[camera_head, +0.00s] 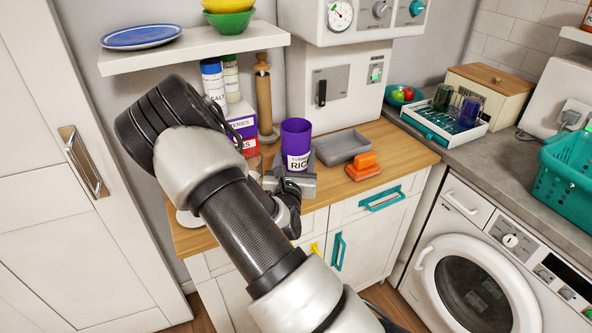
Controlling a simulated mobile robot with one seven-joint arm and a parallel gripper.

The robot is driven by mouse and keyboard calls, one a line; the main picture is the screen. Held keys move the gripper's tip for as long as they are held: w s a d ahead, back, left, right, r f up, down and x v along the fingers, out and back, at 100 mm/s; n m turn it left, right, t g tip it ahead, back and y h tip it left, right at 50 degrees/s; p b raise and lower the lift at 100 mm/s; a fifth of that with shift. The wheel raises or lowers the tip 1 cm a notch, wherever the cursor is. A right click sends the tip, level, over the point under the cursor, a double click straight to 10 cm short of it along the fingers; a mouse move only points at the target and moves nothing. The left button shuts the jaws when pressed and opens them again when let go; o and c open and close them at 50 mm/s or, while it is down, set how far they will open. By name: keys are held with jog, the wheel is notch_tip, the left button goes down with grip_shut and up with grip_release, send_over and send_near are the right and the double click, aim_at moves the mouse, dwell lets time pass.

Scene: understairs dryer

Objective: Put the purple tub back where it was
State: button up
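A grey tray (342,147) and an orange object (362,166) are on the counter right of the tub. Jars (213,80), labelled boxes (241,124) and a tall wooden mill (264,95) stand behind on the left. A shelf (194,48) overhangs them.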

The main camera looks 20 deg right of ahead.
jog(key=shift+f+b, duration=0.4)
jog(key=shift+f, duration=1.55)
jog(key=shift+f, duration=0.1)
jog(key=o, duration=1.6)
jog(key=shift+f, duration=0.1)
jog(key=shift+c, duration=0.2)
